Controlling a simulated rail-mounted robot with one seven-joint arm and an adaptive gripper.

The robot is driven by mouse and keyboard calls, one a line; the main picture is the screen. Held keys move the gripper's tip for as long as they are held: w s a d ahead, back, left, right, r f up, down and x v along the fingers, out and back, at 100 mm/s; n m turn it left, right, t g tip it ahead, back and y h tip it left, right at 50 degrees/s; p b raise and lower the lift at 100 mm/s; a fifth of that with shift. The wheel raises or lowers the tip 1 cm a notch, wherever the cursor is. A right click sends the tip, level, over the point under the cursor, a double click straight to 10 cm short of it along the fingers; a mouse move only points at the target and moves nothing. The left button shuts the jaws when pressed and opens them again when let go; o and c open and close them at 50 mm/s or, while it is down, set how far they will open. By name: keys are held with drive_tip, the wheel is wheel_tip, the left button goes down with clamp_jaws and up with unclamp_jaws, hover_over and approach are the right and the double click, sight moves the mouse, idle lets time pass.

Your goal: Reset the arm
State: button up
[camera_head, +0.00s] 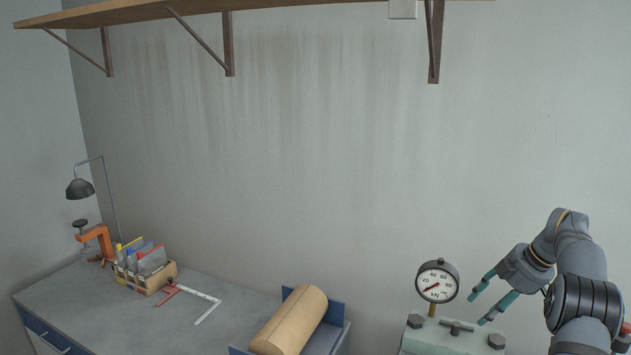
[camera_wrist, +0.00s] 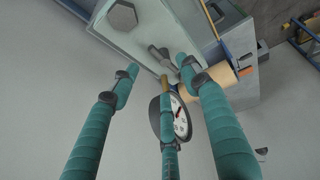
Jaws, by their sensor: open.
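My gripper (camera_head: 481,306) is at the right of the head view, raised in front of the wall, its teal fingers apart and nothing between them. In the wrist view, my gripper (camera_wrist: 160,85) shows three spread teal fingers. A round dial gauge (camera_head: 437,281) with a white face and red needle stands on a brass stem just left of the fingers. The gauge (camera_wrist: 180,118) shows in the wrist view partly behind the middle finger. I cannot tell how far the fingers are from it.
The gauge sits on a pale green machine (camera_head: 450,341) with dark bolts. A tan cylinder (camera_head: 290,320) lies in a blue holder on the grey bench (camera_head: 90,310). A shelf (camera_head: 130,12) hangs above.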

sight(463, 326)
drive_tip(key=x, duration=0.9)
drive_tip(key=shift+w+a+f, duration=0.1)
drive_tip(key=shift+w+f, duration=0.1)
drive_tip(key=shift+f, duration=0.05)
drive_tip(key=shift+f+m+b, duration=0.3)
drive_tip(key=shift+f+b, duration=0.05)
drive_tip(key=shift+b, duration=0.5)
drive_tip(key=shift+m+h+b, duration=0.3)
drive_tip(key=shift+m+b, duration=0.1)
drive_tip(key=shift+b, duration=0.05)
drive_tip(key=shift+s+a+r+m+t+h+b, duration=0.15)
drive_tip(key=shift+r+m+t+h+b, duration=0.15)
drive_tip(key=shift+m+b, duration=0.35)
drive_tip(key=shift+r, duration=0.15)
